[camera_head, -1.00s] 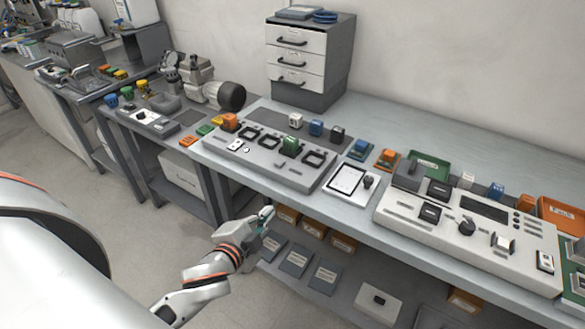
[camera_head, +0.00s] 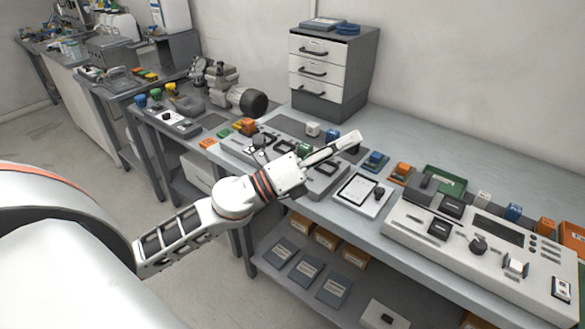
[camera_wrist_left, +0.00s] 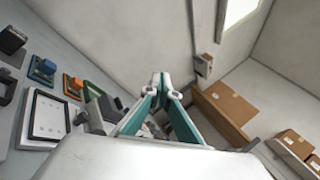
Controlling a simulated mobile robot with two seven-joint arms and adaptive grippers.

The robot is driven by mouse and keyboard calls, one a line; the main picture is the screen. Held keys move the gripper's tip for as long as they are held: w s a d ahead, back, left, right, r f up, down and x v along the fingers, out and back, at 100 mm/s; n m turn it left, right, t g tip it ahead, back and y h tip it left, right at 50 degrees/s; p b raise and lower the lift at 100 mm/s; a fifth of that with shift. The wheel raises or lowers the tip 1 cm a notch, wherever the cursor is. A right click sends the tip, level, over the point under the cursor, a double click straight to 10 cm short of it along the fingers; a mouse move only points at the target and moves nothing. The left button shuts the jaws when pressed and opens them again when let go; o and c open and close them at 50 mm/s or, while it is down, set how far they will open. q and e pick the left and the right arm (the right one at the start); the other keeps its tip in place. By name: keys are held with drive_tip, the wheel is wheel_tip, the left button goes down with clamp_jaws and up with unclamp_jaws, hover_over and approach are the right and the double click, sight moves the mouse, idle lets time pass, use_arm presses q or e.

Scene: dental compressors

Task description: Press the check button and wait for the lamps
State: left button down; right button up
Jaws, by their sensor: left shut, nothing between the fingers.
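My left gripper (camera_head: 352,139) is shut and empty, raised over the left test panel (camera_head: 322,189) on the long bench. In the left wrist view its teal-sided fingers (camera_wrist_left: 160,84) meet at the tips and touch nothing. My arm and hand hide much of that panel, including its front left part. The right console (camera_head: 455,240) stands clear of the gripper, with a dark knob (camera_head: 478,244), a light switch block (camera_head: 515,265) and small round dark spots. I cannot tell which control is the check button, or make out lit lamps. My right gripper is not in view.
A white-framed tablet (camera_head: 361,192) lies between panel and console. Coloured blocks, including a blue one (camera_head: 375,159) and an orange one (camera_head: 401,171), stand behind it. A drawer cabinet (camera_head: 333,75) stands at the back. Boxes lie on the lower shelf (camera_head: 345,272).

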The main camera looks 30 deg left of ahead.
use_arm(q)
drive_tip(key=w+a+f+m+g+y, duration=0.2)
drive_tip(key=a+m+g+y, duration=0.2)
drive_tip(key=a+m, duration=0.4)
drive_tip(key=w+a+f+m+g+y, duration=0.2)
drive_tip(key=a+m+g+y, duration=0.2)
drive_tip(key=a+m, duration=0.4)
drive_tip(key=shift+a+f+m+g+y+b, duration=0.2)
drive_tip(key=shift+a+m+g+y+b, duration=0.25)
drive_tip(key=shift+g, duration=0.45)
drive_tip(key=shift+d+f, duration=0.1)
drive_tip(key=shift+d, duration=0.05)
